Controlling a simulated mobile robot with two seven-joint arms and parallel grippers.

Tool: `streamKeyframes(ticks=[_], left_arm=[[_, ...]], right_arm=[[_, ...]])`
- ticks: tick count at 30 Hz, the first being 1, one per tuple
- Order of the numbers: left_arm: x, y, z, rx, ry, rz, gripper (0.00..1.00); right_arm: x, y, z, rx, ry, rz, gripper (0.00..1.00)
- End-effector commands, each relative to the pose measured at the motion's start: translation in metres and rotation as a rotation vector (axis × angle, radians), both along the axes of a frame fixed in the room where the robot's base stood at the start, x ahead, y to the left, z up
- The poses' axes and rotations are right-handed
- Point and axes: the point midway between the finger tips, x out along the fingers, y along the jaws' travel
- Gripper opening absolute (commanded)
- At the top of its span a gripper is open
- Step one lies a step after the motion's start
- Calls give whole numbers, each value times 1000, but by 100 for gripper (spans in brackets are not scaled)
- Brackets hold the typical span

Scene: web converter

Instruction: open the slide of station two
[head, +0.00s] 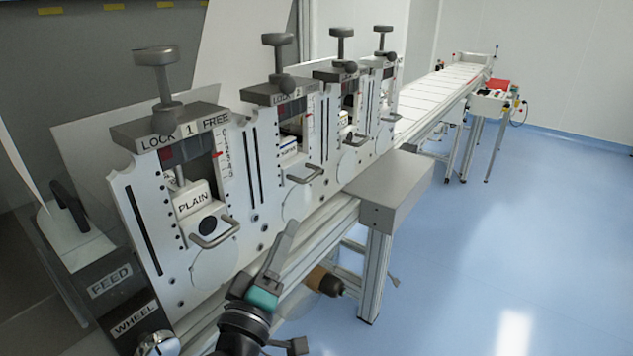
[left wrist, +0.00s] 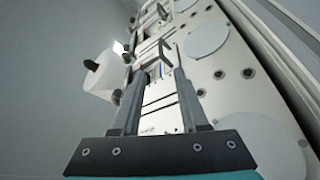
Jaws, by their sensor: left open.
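Station two (head: 287,92) is the second white plate from the front, with a lock block and a dark knob on top. Its slide sits low in the window, with a small white label block (head: 289,149) and a grey U-shaped handle (head: 306,174). My left gripper (head: 284,242) is open in front of the plates, below and left of that handle in the head view, and appears empty. In the left wrist view its two fingers (left wrist: 160,76) point along the row of plates; a grey handle (left wrist: 150,54) shows around their tips. I cannot tell whether they touch. My right gripper is out of view.
Station one (head: 190,205), marked PLAIN, with its own handle (head: 215,236), stands nearest. More stations (head: 350,110) follow behind. A grey box on a post (head: 390,190) juts out at the right. The blue floor to the right is clear; a long conveyor (head: 440,90) runs away.

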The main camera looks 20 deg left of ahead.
Motion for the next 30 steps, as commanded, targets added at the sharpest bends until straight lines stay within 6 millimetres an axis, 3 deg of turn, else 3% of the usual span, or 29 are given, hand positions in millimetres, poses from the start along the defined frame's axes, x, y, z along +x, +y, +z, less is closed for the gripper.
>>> streamKeyframes(ticks=[16,30], left_arm=[[74,-2,16,1,1,-1,44],[133,-2,27,2,3,-1,44]], right_arm=[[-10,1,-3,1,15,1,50],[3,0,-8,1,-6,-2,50]])
